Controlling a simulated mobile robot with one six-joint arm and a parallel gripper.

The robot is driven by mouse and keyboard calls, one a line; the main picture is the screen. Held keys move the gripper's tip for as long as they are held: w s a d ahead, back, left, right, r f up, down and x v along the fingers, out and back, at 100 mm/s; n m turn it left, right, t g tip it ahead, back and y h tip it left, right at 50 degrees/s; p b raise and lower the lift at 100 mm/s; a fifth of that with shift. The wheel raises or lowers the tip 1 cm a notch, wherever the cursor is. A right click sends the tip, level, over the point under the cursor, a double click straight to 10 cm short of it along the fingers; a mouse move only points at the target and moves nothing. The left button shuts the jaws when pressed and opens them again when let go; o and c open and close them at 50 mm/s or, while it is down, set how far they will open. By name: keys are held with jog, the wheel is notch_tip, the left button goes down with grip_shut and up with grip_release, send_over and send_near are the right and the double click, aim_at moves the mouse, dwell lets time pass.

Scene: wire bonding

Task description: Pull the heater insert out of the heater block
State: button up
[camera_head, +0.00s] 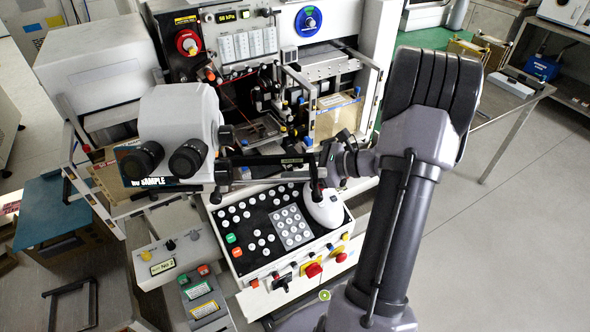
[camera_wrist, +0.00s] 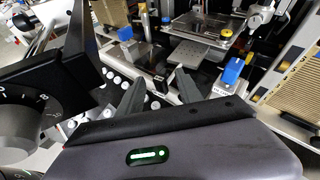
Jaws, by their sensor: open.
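My gripper (camera_wrist: 158,92) is open and empty, with its two dark fingers apart in the wrist view. In the head view my gripper (camera_head: 318,174) is in front of the bonder's work area, above the button panel and beside the microscope. A grey metal work stage (camera_wrist: 203,54) with small holes lies beyond the fingertips, with a gap between. It also shows in the head view (camera_head: 262,131), partly hidden by the machine's parts. The heater block and its insert appear to be in this area, but I cannot tell them apart clearly.
The microscope (camera_head: 180,125) stands close on the left. The button panel (camera_head: 262,232) is below my gripper. A blue-topped part (camera_wrist: 233,71) and a tan slotted magazine (camera_wrist: 291,84) stand right of the stage. Posts and cables crowd the work area.

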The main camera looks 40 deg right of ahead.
grip_shut()
jog(key=shift+s+a+p, duration=0.1)
jog(key=shift+s+a, duration=0.3)
jog(key=shift+s, duration=1.2)
jog(key=shift+s+a+p, duration=0.1)
jog(key=shift+s+a, duration=0.25)
jog(key=shift+s, duration=1.3)
jog(key=shift+s+a+p, duration=0.1)
jog(key=shift+s+a, duration=0.3)
jog(key=shift+s, duration=1.2)
